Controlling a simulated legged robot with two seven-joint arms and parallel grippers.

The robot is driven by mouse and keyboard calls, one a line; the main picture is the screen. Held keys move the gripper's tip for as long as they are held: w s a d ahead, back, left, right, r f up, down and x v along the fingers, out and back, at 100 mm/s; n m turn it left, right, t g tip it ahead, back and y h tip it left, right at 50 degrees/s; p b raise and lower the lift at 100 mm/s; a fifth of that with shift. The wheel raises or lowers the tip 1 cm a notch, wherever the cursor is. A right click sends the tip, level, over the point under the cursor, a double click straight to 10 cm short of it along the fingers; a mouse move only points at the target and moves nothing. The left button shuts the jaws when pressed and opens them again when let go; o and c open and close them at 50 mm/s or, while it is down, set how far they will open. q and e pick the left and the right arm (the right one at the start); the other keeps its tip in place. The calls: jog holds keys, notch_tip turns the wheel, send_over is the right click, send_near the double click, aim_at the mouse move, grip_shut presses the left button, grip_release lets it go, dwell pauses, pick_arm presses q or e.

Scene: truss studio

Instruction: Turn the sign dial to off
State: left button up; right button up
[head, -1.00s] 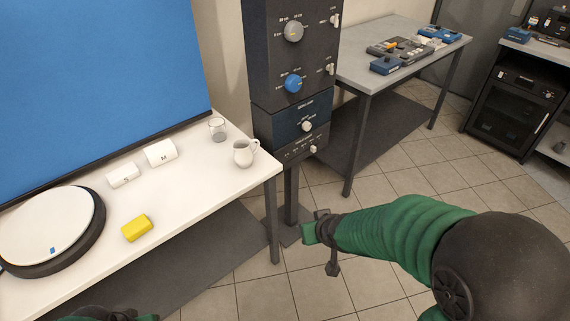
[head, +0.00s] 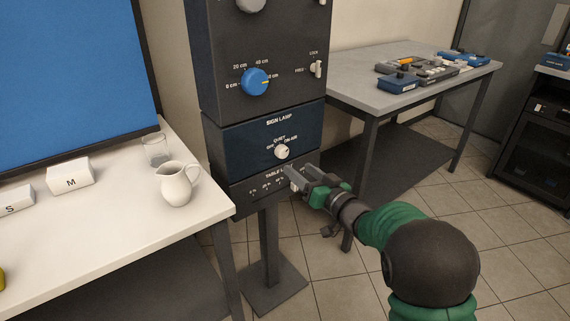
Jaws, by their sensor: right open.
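The sign dial is a small white knob (head: 281,152) on the dark blue SIGN LAMP panel (head: 236,146) of the upright column. Marks above it read QUIET and ON AIR; the mark at its left is too small to read surely. My right gripper (head: 293,176) is open and empty. Its fingers are just below and right of the knob, in front of the lower panel, and cover part of that panel's lettering. I cannot tell whether they touch the panel. My left gripper is out of view.
Above is a large blue dial (head: 256,82) with cm marks and a LOCK/FREE lever (head: 316,69). A white jug (head: 177,184) and a glass (head: 155,151) stand on the white table (head: 120,226) at left. A grey table (head: 350,92) with devices stands behind.

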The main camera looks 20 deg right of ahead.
aim_at(284, 154)
jog(key=x, duration=0.2)
jog(key=b+x, duration=0.1)
jog(key=x, duration=0.2)
jog(key=d+b+x, duration=0.1)
jog(key=x, duration=0.2)
jog(key=shift+w+d+f, duration=0.1)
jog(key=shift+w+f, duration=0.1)
jog(key=shift+f, duration=0.15)
jog(key=shift+w+a+r, duration=0.15)
jog(key=shift+a, duration=0.15)
jog(key=shift+d, duration=0.15)
jog(key=c, duration=0.6)
grip_shut()
